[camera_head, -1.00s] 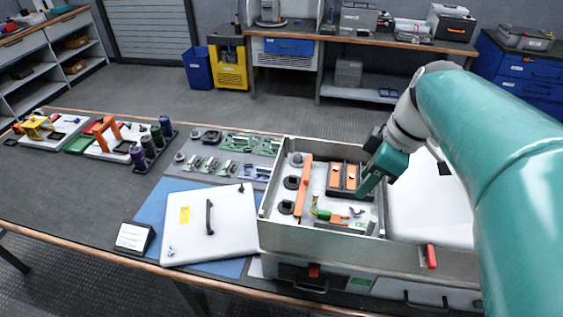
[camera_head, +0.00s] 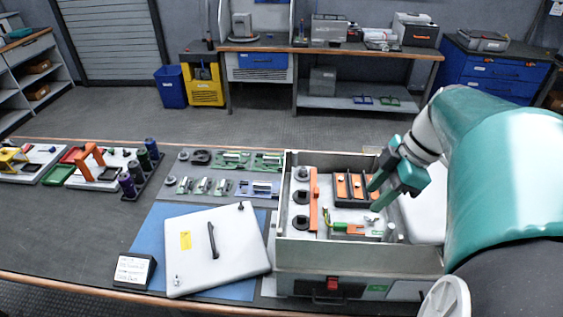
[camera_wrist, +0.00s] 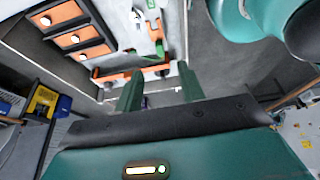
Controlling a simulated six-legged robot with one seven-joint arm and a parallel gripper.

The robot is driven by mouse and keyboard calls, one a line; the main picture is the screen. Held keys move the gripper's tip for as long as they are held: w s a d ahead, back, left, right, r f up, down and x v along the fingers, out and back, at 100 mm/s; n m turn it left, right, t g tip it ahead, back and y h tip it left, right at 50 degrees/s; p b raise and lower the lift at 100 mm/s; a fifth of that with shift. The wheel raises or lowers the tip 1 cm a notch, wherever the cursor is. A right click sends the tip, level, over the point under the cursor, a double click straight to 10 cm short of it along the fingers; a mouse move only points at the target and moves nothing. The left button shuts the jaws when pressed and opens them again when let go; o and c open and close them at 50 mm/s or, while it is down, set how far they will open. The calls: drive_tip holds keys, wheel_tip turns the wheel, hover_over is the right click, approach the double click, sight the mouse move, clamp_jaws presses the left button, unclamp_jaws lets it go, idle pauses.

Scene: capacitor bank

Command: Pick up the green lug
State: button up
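A small green part (camera_head: 339,226), which looks like the green lug, lies in the open grey case (camera_head: 284,210) next to an orange block (camera_head: 356,228). A yellow-green wire (camera_head: 326,214) rises by its left end. My gripper (camera_head: 375,195) is over the right part of the case, up and to the right of the green part. In the wrist view my gripper (camera_wrist: 160,90) has its two green fingers apart, with no object clearly held between them. Green bits show beyond the fingers there, but I cannot tell which is the lug.
Orange-topped modules (camera_head: 350,187) stand in the case behind the green part. An orange bar (camera_head: 313,200) and black round parts (camera_head: 301,197) are on its left. The case walls stand up around them. A white lid (camera_head: 218,250) lies on the blue mat (camera_head: 160,222) to the left.

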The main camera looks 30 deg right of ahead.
hover_over(345, 224)
drive_tip(key=s+d, duration=0.2)
drive_tip(key=d, duration=0.1)
drive_tip(key=f, duration=0.5)
drive_tip(key=shift+w+a+f, duration=0.15)
drive_tip(key=shift+a+f, duration=0.1)
drive_tip(key=x, duration=0.5)
drive_tip(key=shift+w+a+r, duration=0.1)
drive_tip(key=shift+w+a, duration=0.05)
drive_tip(key=shift+w, duration=0.05)
clamp_jaws()
